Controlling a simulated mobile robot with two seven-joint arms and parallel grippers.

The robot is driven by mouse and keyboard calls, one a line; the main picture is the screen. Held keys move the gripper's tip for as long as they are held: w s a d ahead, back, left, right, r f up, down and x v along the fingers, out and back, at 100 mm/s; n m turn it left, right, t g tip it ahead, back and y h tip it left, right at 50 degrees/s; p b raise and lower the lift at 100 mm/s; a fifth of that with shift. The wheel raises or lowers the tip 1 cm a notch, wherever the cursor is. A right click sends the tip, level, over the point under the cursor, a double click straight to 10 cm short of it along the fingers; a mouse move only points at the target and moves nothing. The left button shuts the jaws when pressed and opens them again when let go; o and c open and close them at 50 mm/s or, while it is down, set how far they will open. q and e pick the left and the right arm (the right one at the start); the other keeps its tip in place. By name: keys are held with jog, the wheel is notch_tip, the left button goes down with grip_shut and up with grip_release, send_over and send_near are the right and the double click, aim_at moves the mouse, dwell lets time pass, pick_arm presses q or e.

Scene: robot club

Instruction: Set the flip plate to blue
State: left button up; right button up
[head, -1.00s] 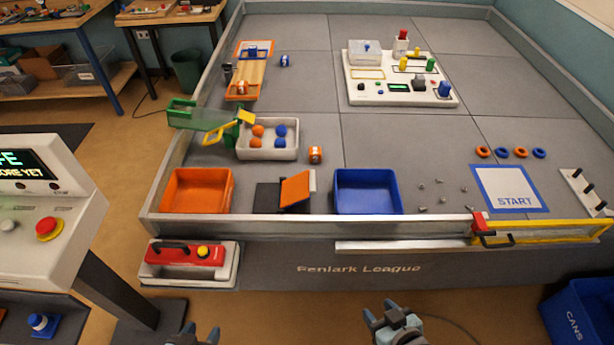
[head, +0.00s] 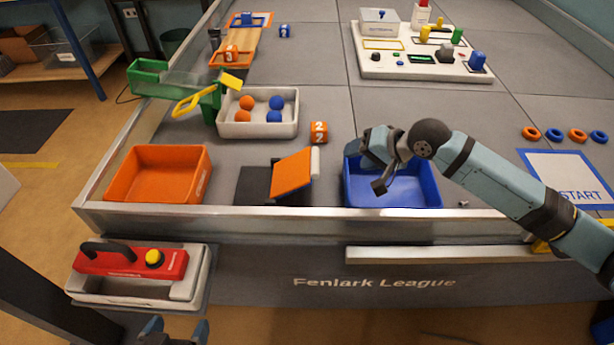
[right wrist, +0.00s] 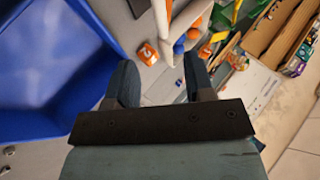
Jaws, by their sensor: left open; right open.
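The flip plate (head: 293,174) shows its orange face in the head view. It is tilted up on a dark base (head: 252,184) between the orange bin (head: 196,188) and the blue bin (head: 392,200). My right gripper (head: 380,187) is open and empty, over the blue bin, to the right of the plate and apart from it. In the right wrist view its two fingers (right wrist: 165,88) are spread with nothing between them. My left gripper (head: 175,332) is open and empty at the bottom of the head view, in front of the field's wall.
A white tray (head: 230,130) with orange and blue balls stands behind the plate. An orange numbered cube (head: 319,132) lies beside it. The field's front wall (head: 250,222) runs between me and the bins.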

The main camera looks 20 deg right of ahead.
jog(key=b, duration=0.2)
send_near(318, 164)
jog(key=f, duration=0.1)
jog(key=b+x, duration=0.1)
jog(key=x, duration=0.6)
jog(key=shift+w+a+r+b, duration=0.15)
jog(key=shift+w+b, duration=0.05)
jog(key=shift+b, duration=0.15)
jog(key=shift+w+a+f, duration=0.35)
jog(key=shift+a+f, duration=0.05)
pick_arm(q)
jog(key=r, duration=0.1)
jog(key=w+d+r+t+h, duration=0.1)
jog(key=w+d+r+t, duration=0.1)
jog(key=shift+r, duration=0.25)
pick_arm(e)
jog(key=shift+c, duration=0.5)
grip_shut()
